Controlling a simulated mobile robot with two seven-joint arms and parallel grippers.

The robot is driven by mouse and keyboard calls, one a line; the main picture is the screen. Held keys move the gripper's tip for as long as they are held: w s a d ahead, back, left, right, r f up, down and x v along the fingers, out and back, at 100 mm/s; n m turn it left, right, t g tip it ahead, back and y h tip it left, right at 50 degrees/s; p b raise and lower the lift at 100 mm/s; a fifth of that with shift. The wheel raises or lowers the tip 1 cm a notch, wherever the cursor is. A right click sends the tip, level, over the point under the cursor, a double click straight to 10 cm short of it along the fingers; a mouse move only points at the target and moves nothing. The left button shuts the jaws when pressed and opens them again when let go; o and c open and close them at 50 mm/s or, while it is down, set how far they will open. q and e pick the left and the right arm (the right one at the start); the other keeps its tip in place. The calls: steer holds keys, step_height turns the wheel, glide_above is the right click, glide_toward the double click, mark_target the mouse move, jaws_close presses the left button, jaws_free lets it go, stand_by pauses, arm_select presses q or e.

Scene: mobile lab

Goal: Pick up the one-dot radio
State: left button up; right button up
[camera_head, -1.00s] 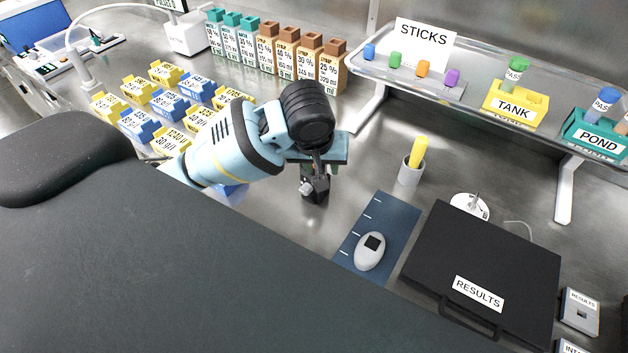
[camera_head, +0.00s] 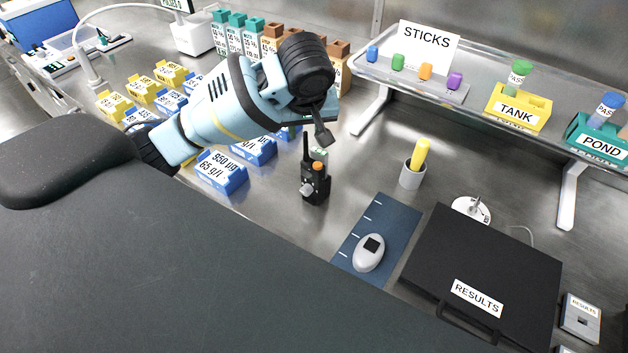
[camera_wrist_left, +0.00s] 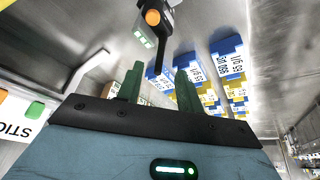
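A black radio (camera_head: 314,186) with an orange knob and a thin antenna stands upright on the steel bench in the head view. I cannot make out any dots on it. My left gripper (camera_head: 322,138) is just above and behind it, seen edge-on. In the left wrist view the two green fingers of the gripper (camera_wrist_left: 158,78) are apart with nothing clamped between them. The radio (camera_wrist_left: 150,28) lies beyond the fingertips there, its antenna pointing toward the gap. My right gripper is not in view.
Blue and yellow labelled boxes (camera_head: 222,172) stand left of the radio. A blue mat (camera_head: 392,222) with a white device (camera_head: 369,252), a grey cup (camera_head: 410,177) with a yellow stick, and a black case (camera_head: 500,250) are to the right. A raised shelf (camera_head: 480,80) stands behind.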

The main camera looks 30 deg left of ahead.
mark_target(305, 135)
arm_select(q)
steer(key=shift+x, duration=2.55)
jaws_close()
